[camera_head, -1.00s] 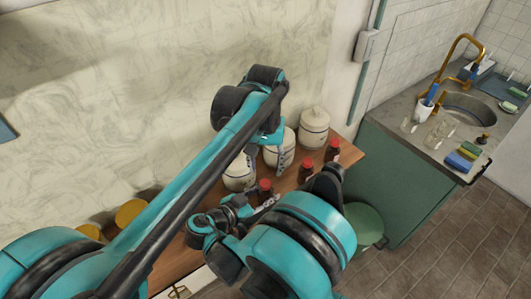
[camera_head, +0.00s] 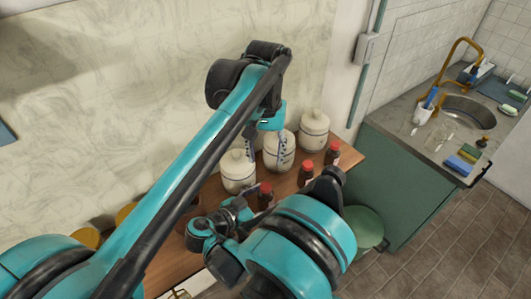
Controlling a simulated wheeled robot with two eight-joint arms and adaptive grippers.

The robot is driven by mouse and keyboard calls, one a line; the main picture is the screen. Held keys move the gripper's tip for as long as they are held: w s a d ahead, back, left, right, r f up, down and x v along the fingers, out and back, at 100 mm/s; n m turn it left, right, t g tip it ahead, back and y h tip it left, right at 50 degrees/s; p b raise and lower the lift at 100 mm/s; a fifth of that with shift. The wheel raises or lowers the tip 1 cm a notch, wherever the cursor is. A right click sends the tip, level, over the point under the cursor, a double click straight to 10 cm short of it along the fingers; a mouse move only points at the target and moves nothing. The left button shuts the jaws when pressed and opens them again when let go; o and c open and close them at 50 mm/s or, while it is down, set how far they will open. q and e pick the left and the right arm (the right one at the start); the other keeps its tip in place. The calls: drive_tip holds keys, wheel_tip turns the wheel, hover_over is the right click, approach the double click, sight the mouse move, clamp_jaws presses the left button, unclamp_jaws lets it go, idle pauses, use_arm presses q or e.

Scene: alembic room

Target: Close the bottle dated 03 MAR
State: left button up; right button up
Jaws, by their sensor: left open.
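Three dark bottles with red tops stand in a row on the wooden counter: a near one (camera_head: 265,200), a middle one (camera_head: 306,178) and a far one (camera_head: 333,157). Their dates are too small to read, so I cannot tell which is 03 MAR. My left gripper (camera_head: 267,153) points down, open and empty, above and behind the near bottle, in front of the white jars in the picture. My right gripper (camera_head: 250,203) is low beside the near bottle; its fingers are small and partly hidden, and I cannot tell whether they touch the bottle.
Three white lidded jars (camera_head: 239,174) stand along the wall behind the bottles. Yellow round things (camera_head: 87,237) are at the left, partly behind my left arm. A green round-topped item (camera_head: 363,227) stands beside the counter. A sink (camera_head: 470,110) is at the right.

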drive_tip(key=v, duration=1.2)
idle(0.3)
